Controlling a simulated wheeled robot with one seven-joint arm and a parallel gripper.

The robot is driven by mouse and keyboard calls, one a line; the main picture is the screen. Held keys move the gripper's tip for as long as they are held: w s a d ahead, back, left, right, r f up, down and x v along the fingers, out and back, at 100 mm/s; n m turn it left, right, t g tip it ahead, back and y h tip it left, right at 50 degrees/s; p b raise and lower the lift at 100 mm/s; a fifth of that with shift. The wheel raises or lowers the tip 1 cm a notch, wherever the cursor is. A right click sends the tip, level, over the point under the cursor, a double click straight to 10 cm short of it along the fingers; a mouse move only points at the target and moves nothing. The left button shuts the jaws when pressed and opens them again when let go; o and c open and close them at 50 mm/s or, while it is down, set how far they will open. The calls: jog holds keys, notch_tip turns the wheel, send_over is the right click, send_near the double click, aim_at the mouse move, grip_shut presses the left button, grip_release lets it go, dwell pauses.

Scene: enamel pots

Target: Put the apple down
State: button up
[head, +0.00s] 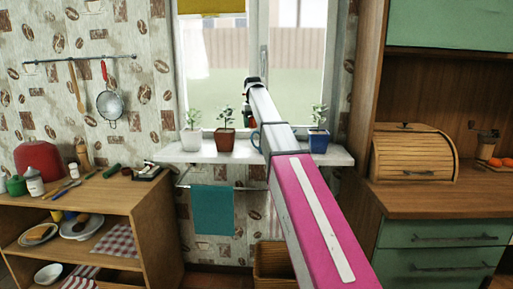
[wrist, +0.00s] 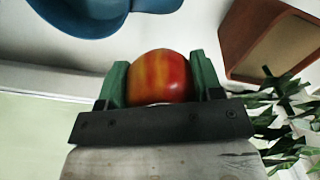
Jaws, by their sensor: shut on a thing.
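A red and yellow apple (wrist: 160,77) sits between the green fingers of my gripper (wrist: 160,82) in the wrist view. The fingers are shut on it, one on each side. In the head view my gripper (head: 247,108) is small and partly hidden by my arm, in front of the window and above the white windowsill (head: 176,156). The apple can hardly be made out there. I cannot tell whether the apple touches the sill.
A white pot (head: 191,140) stands left and a blue pot (head: 318,140) right. A teal towel (head: 212,209) hangs below. Short bare stretches of sill lie between them.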

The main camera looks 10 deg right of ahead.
aim_at(254, 148)
jog(key=shift+w+d+f, duration=0.2)
jog(key=shift+w, duration=0.05)
jog(key=shift+f, duration=0.3)
notch_tip(254, 148, down, 9)
jog(key=shift+f, duration=0.1)
jog(key=o, duration=1)
